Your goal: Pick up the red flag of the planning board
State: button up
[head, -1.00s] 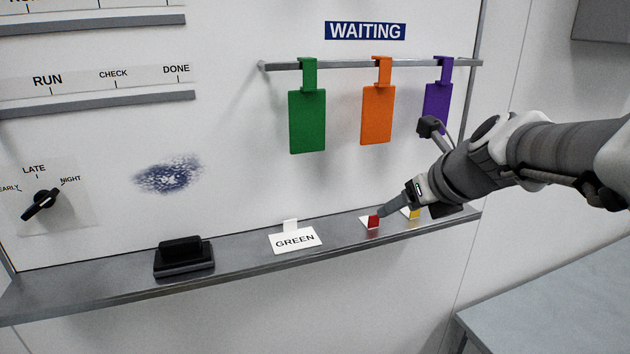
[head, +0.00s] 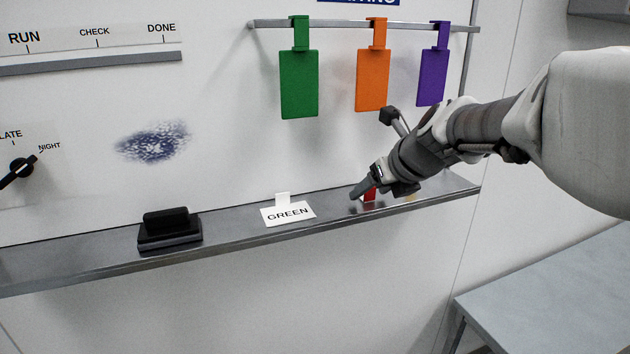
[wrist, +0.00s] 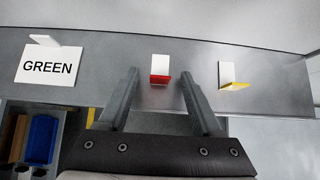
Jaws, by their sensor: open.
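The red flag (wrist: 160,79) stands on the ledge of the planning board, with a white plate at its back. In the wrist view it lies between and just beyond the tips of my gripper (wrist: 159,76), whose two fingers are apart. In the head view my gripper (head: 362,190) is at the ledge, and its fingers partly hide the red flag (head: 370,194). I cannot tell whether a finger touches it.
A yellow flag (wrist: 233,83) stands just right of the red one. A white GREEN card (head: 288,213) and a black eraser-like block (head: 170,229) sit left on the ledge (head: 235,229). Green (head: 299,84), orange (head: 372,80) and purple (head: 431,78) tags hang above.

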jog(key=shift+r, duration=0.1)
grip_shut()
